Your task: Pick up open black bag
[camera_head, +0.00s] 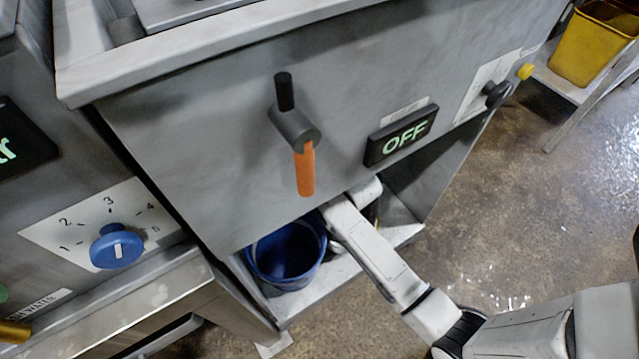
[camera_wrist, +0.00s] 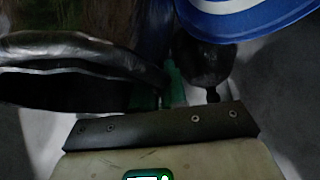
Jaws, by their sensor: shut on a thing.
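In the wrist view, the open black bag (camera_wrist: 85,62) shows at the left as a glossy dark rim around a dark opening. My gripper (camera_wrist: 172,85) is at the centre, with greenish finger parts beside the bag's right end. It is shut on the bag's edge; the exact contact is in shadow and hard to make out. In the head view, my arm reaches under the front of the compactor (camera_head: 215,150), and its panel hides the gripper and the bag.
A blue bucket (camera_head: 285,270) stands on the low shelf left of my arm; its rim (camera_wrist: 250,18) is close at the upper right of the wrist view. A small dark rounded thing (camera_wrist: 205,62) lies below that rim. Open floor (camera_head: 520,200) is at the right.

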